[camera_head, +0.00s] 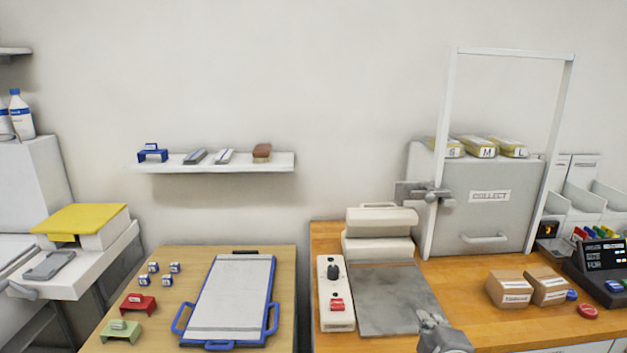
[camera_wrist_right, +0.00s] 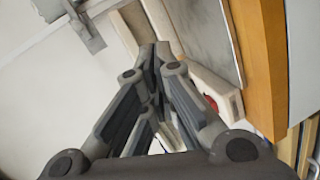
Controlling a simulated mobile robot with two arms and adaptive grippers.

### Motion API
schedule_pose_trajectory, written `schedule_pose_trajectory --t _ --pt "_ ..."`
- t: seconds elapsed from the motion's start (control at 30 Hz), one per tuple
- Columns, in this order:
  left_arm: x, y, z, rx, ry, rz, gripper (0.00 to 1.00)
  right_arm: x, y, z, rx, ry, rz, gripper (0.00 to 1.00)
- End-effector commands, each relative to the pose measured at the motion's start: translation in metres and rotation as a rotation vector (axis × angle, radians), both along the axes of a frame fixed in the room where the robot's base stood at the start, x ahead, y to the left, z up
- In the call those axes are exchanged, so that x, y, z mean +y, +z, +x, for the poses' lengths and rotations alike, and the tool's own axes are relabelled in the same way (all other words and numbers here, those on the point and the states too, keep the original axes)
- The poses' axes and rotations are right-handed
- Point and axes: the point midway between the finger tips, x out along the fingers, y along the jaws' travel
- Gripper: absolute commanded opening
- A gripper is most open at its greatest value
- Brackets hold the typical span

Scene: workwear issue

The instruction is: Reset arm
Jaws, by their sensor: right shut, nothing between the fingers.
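My right gripper (camera_head: 437,325) shows at the bottom edge of the head view, in front of the grey plate (camera_head: 390,298) of the heat press on the right wooden table. In the right wrist view the right gripper (camera_wrist_right: 155,50) has its fingers together with nothing between them. Past its fingertips in that view are the wall and the side of the press. My left gripper does not show in either view.
The right table holds a control box (camera_head: 335,295), two cardboard boxes (camera_head: 510,288), a grey COLLECT cabinet (camera_head: 475,205) with a white frame, and a keypad terminal (camera_head: 597,262). A gap separates the tables.

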Motion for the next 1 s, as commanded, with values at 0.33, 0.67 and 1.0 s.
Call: schedule_pose_trajectory --t 0.33,0.67,1.0 --pt "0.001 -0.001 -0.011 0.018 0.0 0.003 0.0 0.017 -0.125 -0.153 0.436 -0.265 0.524 0.0" --pt "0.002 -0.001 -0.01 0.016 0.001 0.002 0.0 0.031 -0.171 -0.29 0.742 -0.61 0.838 0.0" --pt "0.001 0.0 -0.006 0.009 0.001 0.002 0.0 0.038 -0.213 -0.336 0.861 -0.783 0.922 0.0"
